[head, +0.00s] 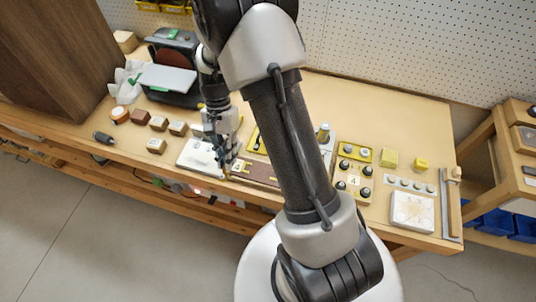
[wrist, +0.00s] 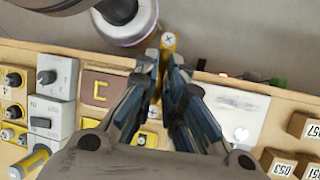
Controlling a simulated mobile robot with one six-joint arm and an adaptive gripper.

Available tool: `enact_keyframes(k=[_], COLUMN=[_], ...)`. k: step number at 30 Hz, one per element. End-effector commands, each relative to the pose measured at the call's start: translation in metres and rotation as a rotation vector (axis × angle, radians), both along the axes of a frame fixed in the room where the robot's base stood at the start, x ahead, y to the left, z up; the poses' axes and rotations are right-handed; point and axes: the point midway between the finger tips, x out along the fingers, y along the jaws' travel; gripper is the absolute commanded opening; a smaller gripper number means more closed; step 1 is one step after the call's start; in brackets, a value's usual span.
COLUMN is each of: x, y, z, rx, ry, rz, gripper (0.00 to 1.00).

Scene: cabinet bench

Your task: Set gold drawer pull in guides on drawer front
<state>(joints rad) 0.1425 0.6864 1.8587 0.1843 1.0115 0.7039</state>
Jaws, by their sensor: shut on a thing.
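My gripper (head: 228,164) is low over the front part of the bench. In the wrist view its fingers (wrist: 168,70) are closed together on the gold drawer pull (wrist: 168,42). The brown drawer front (head: 262,174) lies on the bench just right of my gripper, partly behind my arm. The pull is apart from that guide.
A white plate (head: 196,155) lies left of my gripper. Several numbered wooden blocks (head: 157,145) stand farther left. Boxes with knobs (head: 353,180) are to the right, beyond my arm. The bench's front edge is close to my gripper.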

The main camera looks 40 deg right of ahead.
Motion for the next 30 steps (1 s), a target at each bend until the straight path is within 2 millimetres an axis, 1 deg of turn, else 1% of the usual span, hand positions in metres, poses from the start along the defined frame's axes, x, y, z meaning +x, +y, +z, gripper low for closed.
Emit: enact_keyframes(k=[1,2,3,5,6,9,12,15,18,23,30], x=[-0.003,-0.004,-0.005,-0.006,-0.009,-0.014,-0.020,-0.025,-0.027,-0.028,-0.027], y=[-0.010,-0.015,-0.022,-0.035,-0.044,-0.065,-0.080,-0.091,-0.096,-0.098,-0.098], z=[-0.006,-0.009,-0.012,-0.018,-0.021,-0.028,-0.034,-0.037,-0.039,-0.044,-0.064], rx=[0.002,0.002,0.002,0.001,0.001,-0.002,-0.003,-0.004,-0.003,-0.003,-0.002], ry=[0.001,-0.001,-0.002,-0.003,-0.003,-0.006,-0.008,-0.011,-0.013,-0.014,-0.015], rz=[-0.202,-0.318,-0.472,-0.695,-0.839,-1.132,-1.336,-1.464,-1.529,-1.554,-1.549], gripper=[0.00,0.00,0.00,0.00,0.00,0.00,0.00,0.00,0.00,0.00,0.00])
